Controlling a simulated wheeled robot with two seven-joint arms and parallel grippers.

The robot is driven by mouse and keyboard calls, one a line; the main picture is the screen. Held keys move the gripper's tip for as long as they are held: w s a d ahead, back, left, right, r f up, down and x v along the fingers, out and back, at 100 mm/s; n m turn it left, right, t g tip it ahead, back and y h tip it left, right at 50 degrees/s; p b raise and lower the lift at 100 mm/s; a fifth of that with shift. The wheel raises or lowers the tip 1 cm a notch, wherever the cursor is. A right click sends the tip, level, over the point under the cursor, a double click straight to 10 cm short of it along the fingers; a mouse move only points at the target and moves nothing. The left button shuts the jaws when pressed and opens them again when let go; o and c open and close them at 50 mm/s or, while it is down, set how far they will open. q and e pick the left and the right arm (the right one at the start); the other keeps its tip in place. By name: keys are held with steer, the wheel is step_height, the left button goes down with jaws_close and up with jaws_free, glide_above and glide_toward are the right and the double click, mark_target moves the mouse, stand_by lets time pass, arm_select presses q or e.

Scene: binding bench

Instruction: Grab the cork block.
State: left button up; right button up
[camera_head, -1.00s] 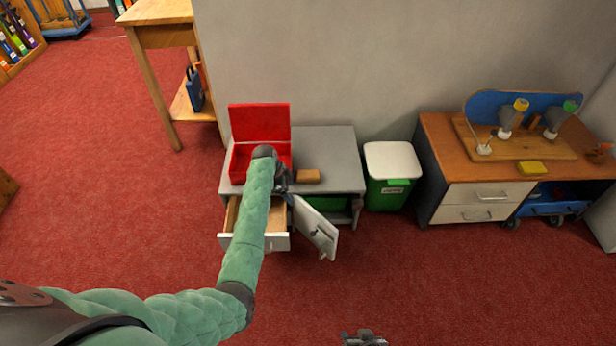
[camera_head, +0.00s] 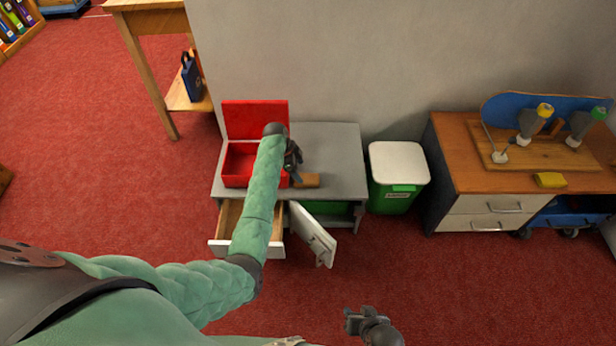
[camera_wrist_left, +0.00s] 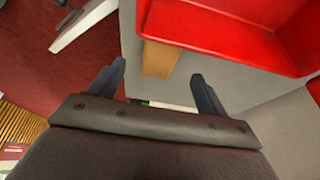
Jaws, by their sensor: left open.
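The cork block (camera_head: 309,181) is a small tan block on the grey cabinet top, just right of the red box. My left gripper (camera_head: 296,178) is beside the block's left end in the head view and partly covers it. In the left wrist view the left gripper (camera_wrist_left: 160,88) is open with nothing between its fingers. The cork block (camera_wrist_left: 160,59) shows there beyond the fingertips, beside the red box. I cannot tell whether the gripper touches it. My right gripper (camera_head: 352,320) is low in the head view, over the floor, away from the cabinet; its jaws are unclear.
The open red box (camera_head: 236,180) stands on the grey cabinet (camera_head: 345,155). The cabinet's drawer (camera_head: 229,247) is pulled out and its door (camera_head: 312,236) is open. A green bin with a white lid (camera_head: 397,163) stands right of it. A wooden desk (camera_head: 464,181) is further right.

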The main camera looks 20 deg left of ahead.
mark_target(305, 178)
arm_select(q)
steer(key=shift+x, duration=3.4)
steer(key=shift+a, duration=0.15)
steer(key=c, duration=1.1)
steer(key=shift+o, duration=0.2)
